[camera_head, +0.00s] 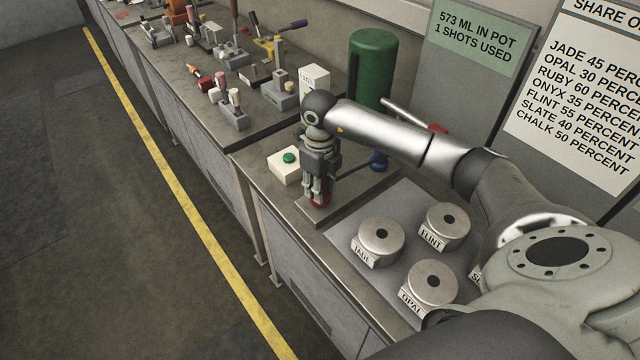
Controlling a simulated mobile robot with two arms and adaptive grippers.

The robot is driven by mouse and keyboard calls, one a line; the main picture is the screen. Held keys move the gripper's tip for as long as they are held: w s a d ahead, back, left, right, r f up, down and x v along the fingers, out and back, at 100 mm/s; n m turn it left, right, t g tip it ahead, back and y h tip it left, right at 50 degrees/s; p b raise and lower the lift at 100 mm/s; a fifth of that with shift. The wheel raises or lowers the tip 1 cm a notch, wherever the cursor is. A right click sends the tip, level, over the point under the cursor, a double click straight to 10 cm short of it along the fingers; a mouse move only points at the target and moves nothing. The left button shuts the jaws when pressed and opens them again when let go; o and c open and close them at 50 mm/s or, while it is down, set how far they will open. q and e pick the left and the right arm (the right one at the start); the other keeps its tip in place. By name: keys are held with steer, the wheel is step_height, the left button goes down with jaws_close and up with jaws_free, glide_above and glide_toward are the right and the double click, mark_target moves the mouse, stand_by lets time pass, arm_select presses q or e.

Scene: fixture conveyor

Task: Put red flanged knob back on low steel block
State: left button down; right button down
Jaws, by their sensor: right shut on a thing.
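My right gripper (317,200) points down at the near end of the bench, shut on the red flanged knob (324,203). Only a little red shows around the fingertips; the rest of the knob is hidden. Directly below is a low, flat grey block (310,215), which looks like the low steel block. The knob is at or just above its top; I cannot tell whether they touch. My left gripper is not in view.
A white box with a green button (289,157) stands just left of my right gripper. Round metal pots labelled JADE (364,257), FLINT (432,240) and OPAL (413,304) sit to the right. A green cylinder (374,62) stands behind. Several fixtures crowd the farther bench (190,92).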

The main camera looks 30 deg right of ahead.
steer(key=shift+f+b, duration=0.4)
steer(key=shift+f, duration=0.2)
stand_by(0.6)
steer(key=c, duration=1)
jaws_free()
step_height(320, 180, up, 12)
